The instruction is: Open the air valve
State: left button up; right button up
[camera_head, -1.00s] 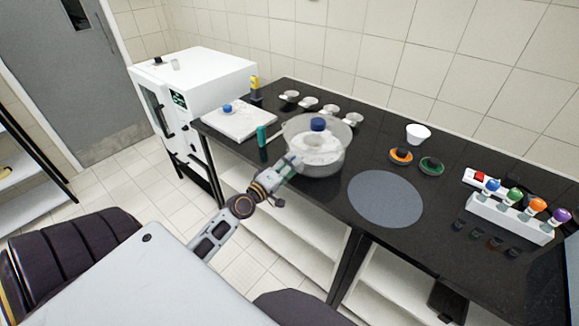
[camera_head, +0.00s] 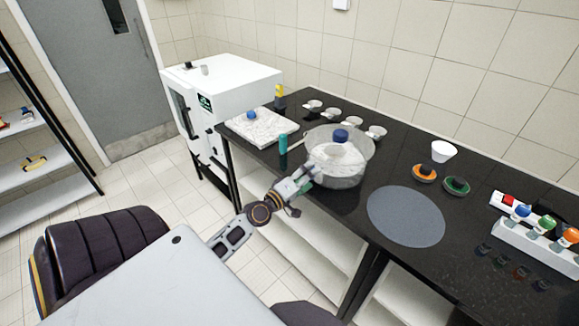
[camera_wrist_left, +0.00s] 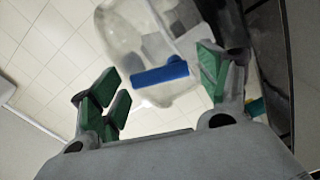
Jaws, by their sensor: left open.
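A clear round vessel (camera_head: 362,176) stands on the black bench. A blue knob (camera_head: 341,135) shows at its top; I cannot tell which part is the air valve. My left gripper (camera_head: 309,178) is at the near left side of the vessel, lower than the knob; I cannot tell whether it touches the wall. In the left wrist view its green-padded fingers are spread apart and empty. Beyond them the clear vessel (camera_wrist_left: 125,35) shows with a blue bar-shaped part (camera_wrist_left: 160,75) in the gap. My right gripper is not in view.
A teal upright object (camera_head: 283,150) stands by the bench's front edge, left of the vessel. A white slab (camera_head: 262,130) with a blue-topped item lies further left. A grey round mat (camera_head: 405,217) lies right of the vessel. Several small metal dishes (camera_head: 330,112) stand behind.

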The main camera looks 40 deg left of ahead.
pick_arm(q)
jog(key=s, duration=1.1)
jog(key=shift+s+a, duration=0.25)
jog(key=shift+a, duration=0.15)
dwell(0.7)
dwell(0.7)
